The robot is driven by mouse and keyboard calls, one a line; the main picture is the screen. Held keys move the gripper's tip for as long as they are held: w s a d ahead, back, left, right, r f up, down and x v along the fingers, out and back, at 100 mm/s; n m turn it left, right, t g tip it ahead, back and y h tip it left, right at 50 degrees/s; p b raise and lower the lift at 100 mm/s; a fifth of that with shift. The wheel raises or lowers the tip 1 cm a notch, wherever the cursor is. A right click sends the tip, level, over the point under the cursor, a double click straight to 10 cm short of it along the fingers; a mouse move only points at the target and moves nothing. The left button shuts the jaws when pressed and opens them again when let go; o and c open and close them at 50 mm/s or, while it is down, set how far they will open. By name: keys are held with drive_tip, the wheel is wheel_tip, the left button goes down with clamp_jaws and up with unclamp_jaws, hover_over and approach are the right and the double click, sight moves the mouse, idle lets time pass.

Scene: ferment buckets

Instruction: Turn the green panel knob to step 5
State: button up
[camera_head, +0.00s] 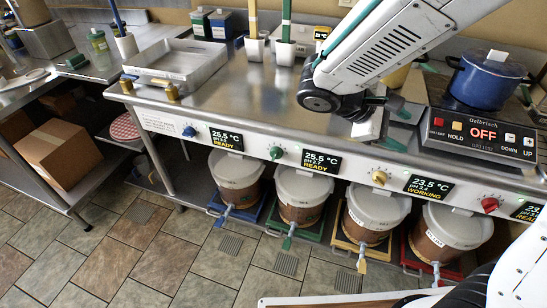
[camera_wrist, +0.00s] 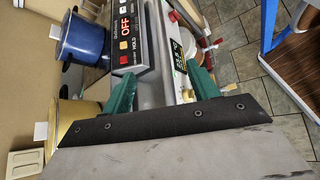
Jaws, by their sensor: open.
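The green panel knob (camera_head: 277,153) is on the front panel of the steel counter, between two displays that both read 25.5 °C READY. Its step marks are too small to read. My gripper (camera_head: 408,128) is open and empty at the counter's front edge, well to the right of the green knob and above the yellow knob. In the wrist view its two green fingers (camera_wrist: 162,70) stand apart with nothing between them. The green knob does not show in the wrist view.
Blue (camera_head: 189,131), yellow (camera_head: 379,177) and red (camera_head: 489,204) knobs share the panel. A controller box reading OFF (camera_head: 482,133) and a blue pot (camera_head: 486,80) stand on the counter at right. Lidded buckets (camera_head: 300,187) stand below. The floor in front (camera_head: 150,260) is clear.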

drive_tip(key=w+a+f+n+t+h, duration=0.2)
drive_tip(key=w+a+f+n+t, duration=0.2)
drive_tip(key=w+a+n, duration=0.15)
drive_tip(key=n+t+y, duration=0.8)
drive_tip(key=n+t, duration=0.5)
drive_tip(key=n, duration=0.2)
approach(274, 156)
drive_tip(key=w, duration=0.2)
drive_tip(key=x, duration=0.7)
drive_tip(key=shift+w+d, duration=0.2)
drive_tip(key=shift+d, duration=0.15)
drive_tip(key=c, duration=0.9)
